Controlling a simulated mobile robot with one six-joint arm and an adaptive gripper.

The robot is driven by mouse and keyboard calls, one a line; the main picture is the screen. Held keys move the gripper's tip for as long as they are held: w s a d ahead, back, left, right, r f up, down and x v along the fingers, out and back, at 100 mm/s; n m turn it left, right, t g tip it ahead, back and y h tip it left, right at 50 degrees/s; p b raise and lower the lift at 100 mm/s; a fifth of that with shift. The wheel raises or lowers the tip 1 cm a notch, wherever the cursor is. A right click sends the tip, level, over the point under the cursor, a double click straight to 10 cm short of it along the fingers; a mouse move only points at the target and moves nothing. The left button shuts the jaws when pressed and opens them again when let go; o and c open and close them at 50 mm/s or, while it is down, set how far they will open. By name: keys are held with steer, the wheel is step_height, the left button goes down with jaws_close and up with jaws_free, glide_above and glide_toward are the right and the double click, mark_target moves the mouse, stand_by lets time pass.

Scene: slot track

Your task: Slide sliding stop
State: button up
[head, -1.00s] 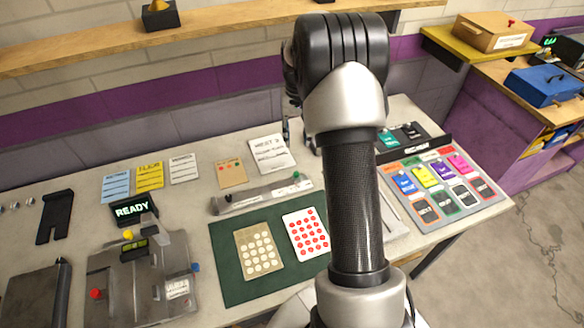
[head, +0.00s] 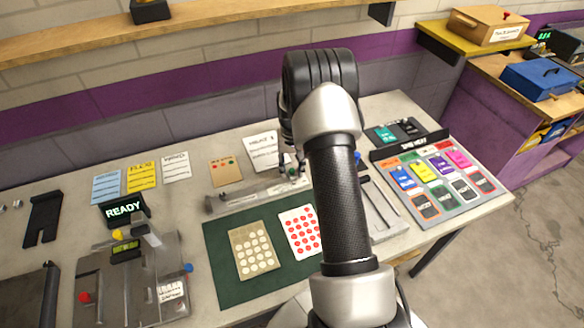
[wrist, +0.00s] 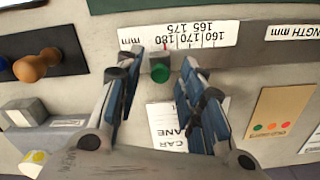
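The sliding stop shows as a green knob (wrist: 160,71) at the end of a grey track with a millimetre scale (wrist: 190,36), by the 180 mark in the wrist view. In the head view the track (head: 240,196) lies behind the green mat, and the green knob (head: 293,172) is at its right end, partly hidden by my fingers. My gripper (wrist: 159,78) is open, with one finger on each side of the knob and a visible gap to it on both sides. In the head view my gripper (head: 291,165) is low over the track's right end.
A wooden-looking knob on a dark plate (wrist: 68,45) stands left of the scale in the wrist view. A white card (head: 265,150) and a tan card (head: 225,172) lie behind the track. The green mat (head: 220,285) holds two dotted cards in front.

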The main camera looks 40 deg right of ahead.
steer(key=shift+c, duration=0.5)
jaws_close()
stand_by(0.3)
